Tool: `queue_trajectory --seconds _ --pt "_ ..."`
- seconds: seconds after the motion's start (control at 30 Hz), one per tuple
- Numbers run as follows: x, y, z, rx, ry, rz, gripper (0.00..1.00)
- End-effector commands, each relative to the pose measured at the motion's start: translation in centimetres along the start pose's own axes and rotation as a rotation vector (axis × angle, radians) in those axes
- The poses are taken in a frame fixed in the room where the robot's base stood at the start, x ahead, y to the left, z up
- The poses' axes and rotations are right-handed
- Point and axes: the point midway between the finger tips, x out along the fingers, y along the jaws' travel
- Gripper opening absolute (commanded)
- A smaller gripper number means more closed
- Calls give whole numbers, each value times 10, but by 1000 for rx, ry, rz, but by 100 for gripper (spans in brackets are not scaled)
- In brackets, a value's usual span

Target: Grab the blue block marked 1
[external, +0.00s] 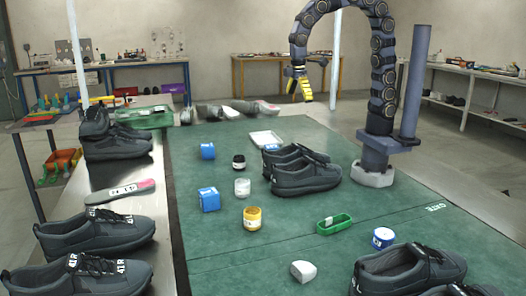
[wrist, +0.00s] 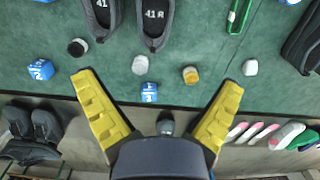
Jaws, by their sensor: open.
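Blue blocks with white marks lie on the green mat. One blue block (external: 208,150) is at the far left of the mat, also in the wrist view at left (wrist: 41,69). A second blue block (external: 209,198) is nearer; in the wrist view it appears between my fingers (wrist: 149,92). A third blue piece (external: 383,237) is at the right, partly cut off at the wrist view's top edge (wrist: 291,2). I cannot read for sure which is marked 1. My gripper (external: 299,96) is open and empty, high above the mat, its yellow fingers spread wide in the wrist view (wrist: 160,83).
A black jar (external: 239,161), white cup (external: 242,187) and yellow jar (external: 252,218) stand beside the blocks. Dark shoes (external: 303,180) are to their right. A green tray (external: 334,224) and white piece (external: 303,271) lie nearer. More shoes line the left bench.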

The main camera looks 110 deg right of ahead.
Motion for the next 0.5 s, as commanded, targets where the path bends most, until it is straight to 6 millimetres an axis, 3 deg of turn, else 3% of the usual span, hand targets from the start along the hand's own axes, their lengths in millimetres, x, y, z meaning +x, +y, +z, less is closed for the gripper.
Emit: queue_trajectory --seconds 0.03,0.2,0.5 --pt "7 1 -24 -3 4 0 95" --pt "29 5 -97 -19 45 0 95" --pt "96 10 -209 -48 116 1 95"
